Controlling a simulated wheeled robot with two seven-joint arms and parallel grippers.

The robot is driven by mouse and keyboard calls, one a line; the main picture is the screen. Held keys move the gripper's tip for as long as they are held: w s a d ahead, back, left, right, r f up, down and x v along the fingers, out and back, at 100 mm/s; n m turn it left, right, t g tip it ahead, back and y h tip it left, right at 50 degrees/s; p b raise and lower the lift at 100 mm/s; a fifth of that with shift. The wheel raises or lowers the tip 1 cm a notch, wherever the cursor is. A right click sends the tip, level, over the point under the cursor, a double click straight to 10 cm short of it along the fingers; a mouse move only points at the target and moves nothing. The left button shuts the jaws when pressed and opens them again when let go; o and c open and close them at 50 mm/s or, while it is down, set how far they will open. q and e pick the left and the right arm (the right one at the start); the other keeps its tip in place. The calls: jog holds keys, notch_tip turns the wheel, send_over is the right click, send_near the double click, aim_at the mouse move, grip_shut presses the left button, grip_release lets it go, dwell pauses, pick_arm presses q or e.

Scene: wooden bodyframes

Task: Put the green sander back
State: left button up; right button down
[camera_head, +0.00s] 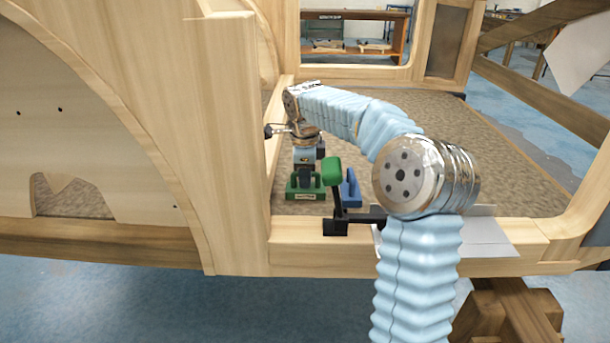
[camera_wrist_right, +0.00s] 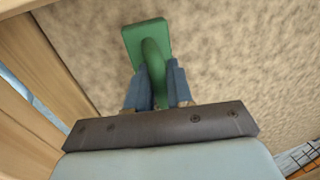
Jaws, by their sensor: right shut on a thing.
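The green sander (camera_head: 305,193) has a flat base and an upright handle. It is at the left of the brown panel inside the wooden frame, and it also shows in the right wrist view (camera_wrist_right: 148,42). My right gripper (camera_head: 306,172) points down from above and is shut on the sander's handle. In the right wrist view the blue-grey fingertips (camera_wrist_right: 160,85) sit on both sides of the green handle. I cannot tell whether the base touches the panel. My left gripper is not in view.
A blue sander (camera_head: 350,190) stands just right of the green one. A green-topped clamp (camera_head: 332,170) on a black bracket is in front, on the frame's near rail (camera_head: 300,245). A tall wooden post (camera_head: 235,150) rises close on the left. The panel (camera_head: 480,160) is clear to the right.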

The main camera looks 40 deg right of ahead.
aim_at(305, 192)
jog(key=shift+f, duration=0.1)
jog(key=c, duration=1)
grip_release()
jog(key=shift+r, duration=0.35)
jog(key=r, duration=0.3)
jog(key=s+a+r+p, duration=0.1)
jog(key=r, duration=0.3)
jog(key=r+p, duration=0.1)
jog(key=r, duration=0.3)
jog(key=shift+s+a+r, duration=0.2)
jog(key=shift+s+a, duration=0.05)
jog(key=shift+s, duration=0.15)
